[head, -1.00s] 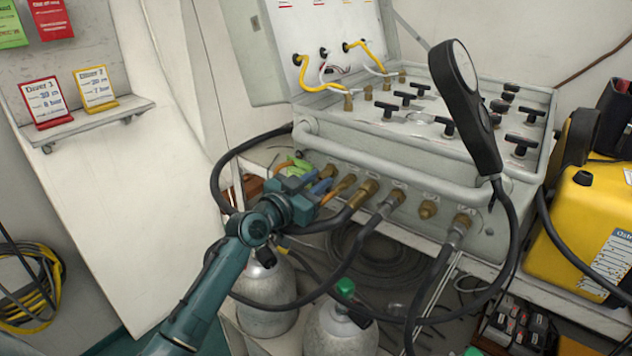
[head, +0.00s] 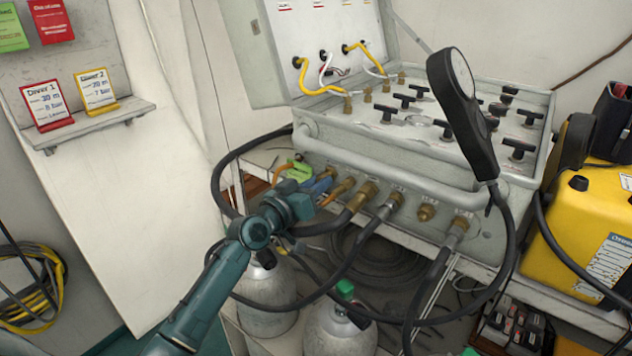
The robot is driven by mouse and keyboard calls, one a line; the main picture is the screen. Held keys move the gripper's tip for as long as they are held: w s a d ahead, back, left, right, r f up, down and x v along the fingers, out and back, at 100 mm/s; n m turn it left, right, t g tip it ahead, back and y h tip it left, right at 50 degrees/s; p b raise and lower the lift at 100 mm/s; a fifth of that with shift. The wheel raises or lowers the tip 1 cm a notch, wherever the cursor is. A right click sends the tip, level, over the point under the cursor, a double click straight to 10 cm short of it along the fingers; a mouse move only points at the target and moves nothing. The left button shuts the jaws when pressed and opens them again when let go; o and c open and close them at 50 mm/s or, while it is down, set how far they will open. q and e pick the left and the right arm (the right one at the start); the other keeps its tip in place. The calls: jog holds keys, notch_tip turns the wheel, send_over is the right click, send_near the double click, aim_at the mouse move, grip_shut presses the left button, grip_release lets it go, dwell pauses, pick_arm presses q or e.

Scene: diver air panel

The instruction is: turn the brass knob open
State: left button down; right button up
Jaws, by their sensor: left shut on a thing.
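The grey air panel (head: 375,168) stands open, with a row of brass hose fittings (head: 362,195) along its front face. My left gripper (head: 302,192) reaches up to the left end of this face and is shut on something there. The gripper hides what it holds; from its place I take it to be the brass knob, but I cannot see the knob itself or how far it is turned. My right gripper is not in view.
A black handheld gauge (head: 462,112) rises in front of the panel's right side. Black hoses (head: 352,272) hang below the fittings. Grey cylinders (head: 340,330) stand under the shelf, close to my left arm. A yellow case (head: 582,230) is at the right.

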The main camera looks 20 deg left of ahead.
pick_arm(q)
jog(key=n+p, duration=0.3)
jog(key=n, duration=0.8)
jog(key=shift+n, duration=0.3)
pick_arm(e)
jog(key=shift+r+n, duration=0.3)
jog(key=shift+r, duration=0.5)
pick_arm(q)
jog(key=c, duration=1.5)
grip_release()
jog(key=shift+s, duration=0.15)
jog(key=v, duration=1.3)
jog(key=shift+d+f, duration=0.1)
jog(key=shift+f, duration=0.05)
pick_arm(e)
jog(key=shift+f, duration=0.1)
